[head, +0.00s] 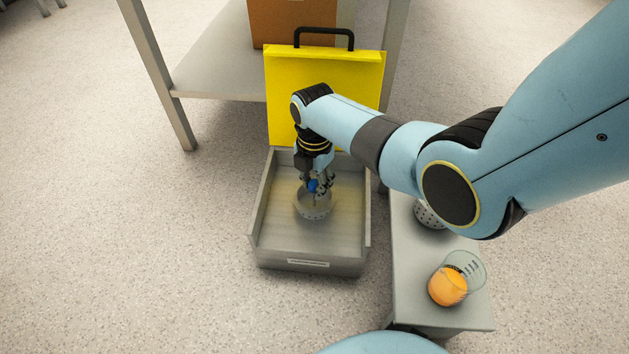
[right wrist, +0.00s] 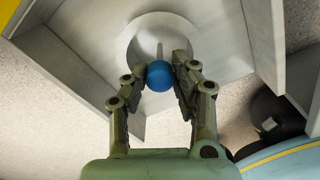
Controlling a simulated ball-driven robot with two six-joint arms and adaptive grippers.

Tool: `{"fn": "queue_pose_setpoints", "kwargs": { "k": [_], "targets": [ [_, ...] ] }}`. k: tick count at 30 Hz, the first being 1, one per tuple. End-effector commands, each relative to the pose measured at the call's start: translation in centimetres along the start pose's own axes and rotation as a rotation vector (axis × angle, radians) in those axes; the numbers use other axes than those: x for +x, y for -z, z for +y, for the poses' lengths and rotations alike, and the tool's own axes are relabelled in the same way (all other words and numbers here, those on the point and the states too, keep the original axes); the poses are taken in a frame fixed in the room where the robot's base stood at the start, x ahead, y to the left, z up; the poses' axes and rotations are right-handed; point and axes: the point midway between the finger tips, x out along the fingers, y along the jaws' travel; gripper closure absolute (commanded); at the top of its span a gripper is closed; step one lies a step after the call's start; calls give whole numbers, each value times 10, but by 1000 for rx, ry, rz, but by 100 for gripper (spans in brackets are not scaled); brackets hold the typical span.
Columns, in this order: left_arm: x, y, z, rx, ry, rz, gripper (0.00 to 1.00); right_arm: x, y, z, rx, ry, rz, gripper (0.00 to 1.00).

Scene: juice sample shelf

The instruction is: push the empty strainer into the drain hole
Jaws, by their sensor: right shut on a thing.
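The grey perforated strainer (head: 314,208) with a blue knob (head: 312,186) is in the metal basin (head: 310,254). My right gripper (head: 317,184) is above it, pointing down, shut on the blue knob. In the right wrist view, my right gripper's fingertips (right wrist: 166,76) hold the blue knob (right wrist: 159,76), and its thin post leads to the round strainer (right wrist: 133,38). The strainer looks empty. The drain hole is not visible, and I cannot tell how deep the strainer sits. My left gripper is not in view.
A yellow panel (head: 285,95) with a black handle stands behind the basin. The floor left is clear.

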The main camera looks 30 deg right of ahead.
Motion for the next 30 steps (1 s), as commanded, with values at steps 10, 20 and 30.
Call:
{"fn": "queue_pose_setpoints", "kwargs": {
  "k": [10,20,30],
  "targets": [
    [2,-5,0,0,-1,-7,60,8,0,0,0,1,0,100],
    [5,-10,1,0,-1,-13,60,15,0,0,0,1,0,100],
    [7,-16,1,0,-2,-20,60,22,0,0,0,1,0,100]
  ]
}}
